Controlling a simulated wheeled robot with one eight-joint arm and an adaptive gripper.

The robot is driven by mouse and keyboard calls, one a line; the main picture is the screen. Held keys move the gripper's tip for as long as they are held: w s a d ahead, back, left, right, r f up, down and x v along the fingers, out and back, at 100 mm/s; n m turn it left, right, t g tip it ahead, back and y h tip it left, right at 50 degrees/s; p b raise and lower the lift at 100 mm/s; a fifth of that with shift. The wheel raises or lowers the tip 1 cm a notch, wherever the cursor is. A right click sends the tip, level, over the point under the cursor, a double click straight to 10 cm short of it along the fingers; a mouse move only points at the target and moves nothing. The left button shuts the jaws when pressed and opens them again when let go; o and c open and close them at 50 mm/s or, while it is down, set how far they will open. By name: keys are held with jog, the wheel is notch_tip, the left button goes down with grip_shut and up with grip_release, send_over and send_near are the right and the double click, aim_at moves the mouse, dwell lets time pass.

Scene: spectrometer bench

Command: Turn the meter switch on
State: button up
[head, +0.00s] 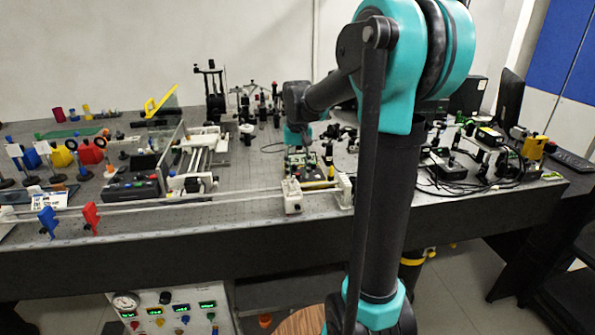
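My arm reaches from the right over the bench, and its far end comes down near the middle of the bench. My gripper (301,158) is small and dark there, among crowded parts, and I cannot make out whether its fingers are open or shut. I cannot say for sure which item is the meter switch. A dark box with coloured buttons (132,187) lies on the left of the bench, apart from my gripper. A white panel (172,313) with a round gauge (125,301), green displays and coloured knobs stands below the bench's front edge.
A white rail device (200,148) stands left of my gripper, and a long rail with a white block (292,196) runs along the front. Optical mounts and cables crowd the right. Blue (47,221) and red (91,217) clips stand at front left.

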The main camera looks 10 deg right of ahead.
aim_at(298, 174)
jog(key=shift+r, duration=0.1)
notch_tip(298, 174, up, 12)
dwell(0.6)
